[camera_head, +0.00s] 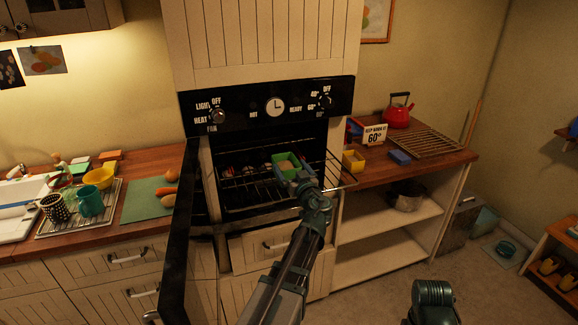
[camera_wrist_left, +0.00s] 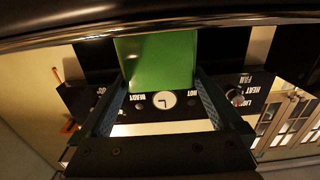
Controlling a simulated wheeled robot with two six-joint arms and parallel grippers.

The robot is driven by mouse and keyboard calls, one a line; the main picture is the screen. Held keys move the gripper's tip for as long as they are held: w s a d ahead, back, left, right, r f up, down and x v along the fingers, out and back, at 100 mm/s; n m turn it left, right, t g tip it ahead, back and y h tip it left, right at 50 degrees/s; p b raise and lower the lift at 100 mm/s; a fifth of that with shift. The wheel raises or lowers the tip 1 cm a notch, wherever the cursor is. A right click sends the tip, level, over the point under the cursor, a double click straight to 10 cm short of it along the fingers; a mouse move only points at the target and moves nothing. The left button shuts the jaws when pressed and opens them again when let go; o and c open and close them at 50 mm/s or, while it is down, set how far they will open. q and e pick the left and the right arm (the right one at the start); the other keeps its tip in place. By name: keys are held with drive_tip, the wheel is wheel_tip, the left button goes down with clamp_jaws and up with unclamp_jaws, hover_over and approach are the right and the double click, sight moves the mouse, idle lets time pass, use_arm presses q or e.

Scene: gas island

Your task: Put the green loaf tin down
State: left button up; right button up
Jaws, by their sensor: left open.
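The green loaf tin (camera_head: 283,161) is at the oven's mouth, at the front of the wire rack (camera_head: 250,186), with a pale filling inside. It looks level; whether it rests fully on the wires is hard to tell. My left gripper (camera_head: 303,178) is at the tin's near right end, with its jaws open. In the left wrist view the tin's green side (camera_wrist_left: 158,62) shows between the two open fingers (camera_wrist_left: 160,85). A gap to each finger cannot be judged. My right gripper is out of view.
The oven door (camera_head: 178,245) stands open at the left. Small things lie deeper in the oven (camera_head: 238,170). A yellow tin (camera_head: 353,160), a blue block (camera_head: 399,157), a wire rack (camera_head: 425,144) and a red kettle (camera_head: 398,115) are on the right counter.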

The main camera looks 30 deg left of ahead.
use_arm(q)
drive_tip(key=v, duration=1)
drive_tip(key=s+d+f+m+g+h, duration=0.3)
drive_tip(key=s+d+f, duration=0.1)
drive_tip(key=d+f, duration=0.35)
drive_tip(key=s+d+f+m+g+h, duration=0.35)
drive_tip(key=s+d+f, duration=0.2)
drive_tip(key=f, duration=0.25)
drive_tip(key=s+d+f+m+g+h, duration=0.2)
drive_tip(key=s+d+f+m+h, duration=0.1)
drive_tip(key=s+d, duration=0.2)
drive_tip(key=s+d+f+m+g+h, duration=0.3)
drive_tip(key=s+d, duration=0.3)
drive_tip(key=d, duration=0.4)
drive_tip(key=shift+d+f+m, duration=0.2)
drive_tip(key=shift+d+m, duration=0.1)
drive_tip(key=shift+m, duration=0.35)
